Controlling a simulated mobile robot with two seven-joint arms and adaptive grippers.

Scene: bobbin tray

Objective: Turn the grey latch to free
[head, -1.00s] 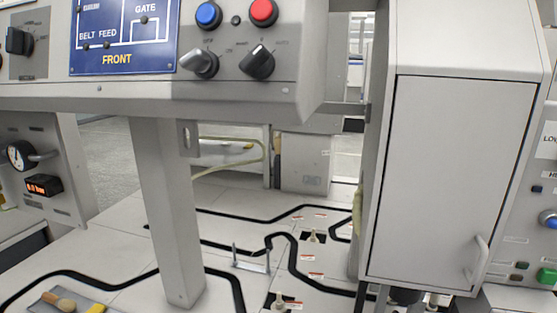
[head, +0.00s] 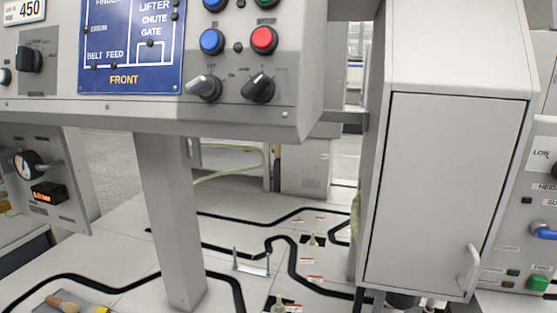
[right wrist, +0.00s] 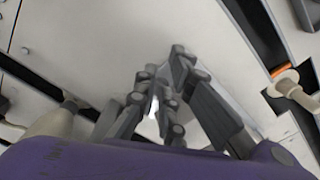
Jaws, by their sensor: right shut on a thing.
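My right gripper (right wrist: 160,82) shows in the right wrist view, its dark grey fingers close together over a pale panel. It is shut on a small piece that seems to be the grey latch; the fingers hide most of it, so its turn cannot be read. A bright sliver shows between the fingers. Neither gripper shows in the head view.
In the right wrist view a pale peg with an orange ring (right wrist: 285,80) stands by a black slot at right. The head view shows a control panel (head: 230,118), a grey post (head: 172,220), a closed cabinet (head: 440,190) and a pale slotted surface (head: 120,268).

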